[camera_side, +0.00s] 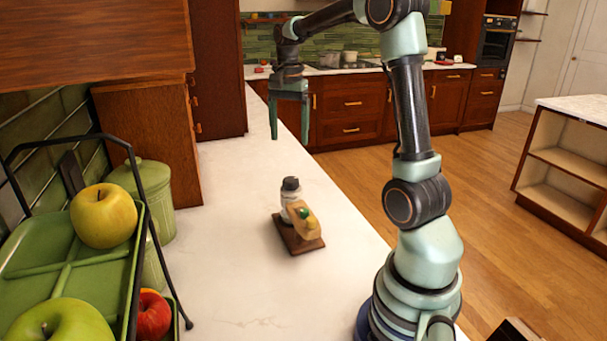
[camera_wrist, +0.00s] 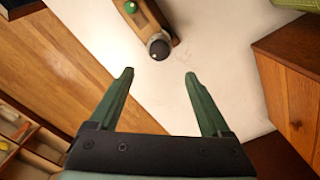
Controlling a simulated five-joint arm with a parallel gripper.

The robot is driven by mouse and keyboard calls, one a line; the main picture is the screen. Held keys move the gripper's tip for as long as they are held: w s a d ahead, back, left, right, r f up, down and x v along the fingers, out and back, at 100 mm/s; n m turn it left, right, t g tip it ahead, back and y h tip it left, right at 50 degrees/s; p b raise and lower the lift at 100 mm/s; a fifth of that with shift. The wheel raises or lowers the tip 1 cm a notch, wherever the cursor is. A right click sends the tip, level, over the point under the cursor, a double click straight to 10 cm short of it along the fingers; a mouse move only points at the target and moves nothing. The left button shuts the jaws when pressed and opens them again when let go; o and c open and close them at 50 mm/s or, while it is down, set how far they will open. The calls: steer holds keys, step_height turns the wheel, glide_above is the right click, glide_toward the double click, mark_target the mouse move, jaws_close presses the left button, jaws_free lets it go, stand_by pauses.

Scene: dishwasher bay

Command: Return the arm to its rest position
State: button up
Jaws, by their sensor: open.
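My gripper (camera_side: 289,135) is raised well above the white counter in the side view, pointing down with its two green fingers apart and nothing between them. In the wrist view my gripper (camera_wrist: 160,75) also shows open and empty. My arm reaches up from its base at the counter's right edge, bends over at the top and extends to the left. A small wooden stand (camera_side: 299,236) with a grey-and-white bottle (camera_side: 290,198) sits on the counter below and apart from the gripper. The bottle's dark cap (camera_wrist: 159,47) shows beyond the fingertips in the wrist view.
A green tiered fruit rack (camera_side: 75,255) with apples stands at the left front, with a green canister (camera_side: 150,195) behind it. Wooden cabinets (camera_side: 150,125) border the counter's left side. The white counter (camera_side: 235,270) is clear around the stand.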

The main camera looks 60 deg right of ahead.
steer(key=s+a+n+t, duration=0.2)
steer(key=s+a+n, duration=0.1)
steer(key=a+n, duration=0.5)
steer(key=s+a+n+t, duration=0.3)
steer(key=a+n, duration=0.5)
steer(key=a, duration=0.7)
steer(key=shift+s+r+n+t, duration=0.2)
steer(key=shift+r+n+t, duration=0.1)
steer(key=shift+n, duration=0.1)
